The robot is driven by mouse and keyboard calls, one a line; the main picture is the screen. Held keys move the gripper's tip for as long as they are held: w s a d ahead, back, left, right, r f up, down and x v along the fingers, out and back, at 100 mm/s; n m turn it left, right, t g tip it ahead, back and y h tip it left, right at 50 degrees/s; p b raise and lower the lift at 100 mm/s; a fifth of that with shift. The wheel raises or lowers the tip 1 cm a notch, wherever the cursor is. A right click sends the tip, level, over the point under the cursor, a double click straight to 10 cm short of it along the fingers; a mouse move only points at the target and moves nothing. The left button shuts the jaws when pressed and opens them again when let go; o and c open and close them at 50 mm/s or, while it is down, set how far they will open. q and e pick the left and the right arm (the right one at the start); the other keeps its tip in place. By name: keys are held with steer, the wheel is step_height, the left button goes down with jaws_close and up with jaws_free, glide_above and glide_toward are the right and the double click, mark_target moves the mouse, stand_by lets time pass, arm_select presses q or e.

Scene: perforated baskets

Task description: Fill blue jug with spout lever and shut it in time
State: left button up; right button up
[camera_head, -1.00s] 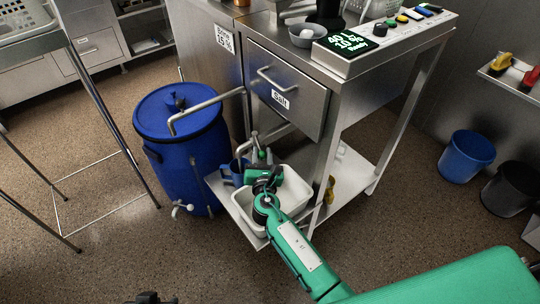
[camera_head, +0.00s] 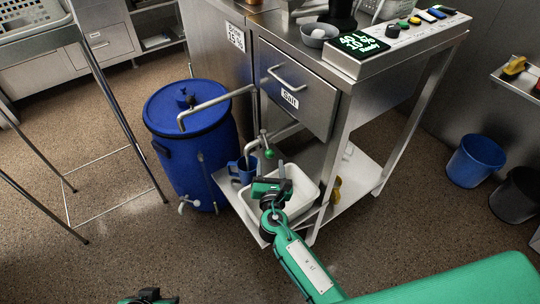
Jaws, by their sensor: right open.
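A small blue jug (camera_head: 243,170) stands on the low metal shelf beside a white tray, under a metal spout (camera_head: 262,140). The spout's lever has a green knob (camera_head: 268,154). My right gripper (camera_head: 271,183) is open over the white tray, below and in front of the lever, and apart from the jug. Its own body hides part of its fingers. The level inside the jug is too small to tell. A green and black part of my left arm (camera_head: 148,298) shows at the bottom edge; its fingers cannot be made out.
A large blue barrel (camera_head: 190,150) with a bent pipe and a small tap stands left of the shelf. The white tray (camera_head: 302,196) lies under my right gripper. A steel drawer (camera_head: 290,88) labelled Salt is above. Blue (camera_head: 475,158) and black bins stand right.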

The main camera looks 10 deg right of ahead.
arm_select(q)
steer(key=shift+s+a+r, duration=0.1)
steer(key=shift+a+r, duration=0.05)
steer(key=shift+a, duration=0.1)
arm_select(e)
steer(key=s+a, duration=0.1)
steer(key=s, duration=0.7)
steer(key=shift+s+a, duration=0.25)
arm_select(q)
steer(key=shift+d, duration=0.15)
arm_select(e)
steer(key=shift+d, duration=0.1)
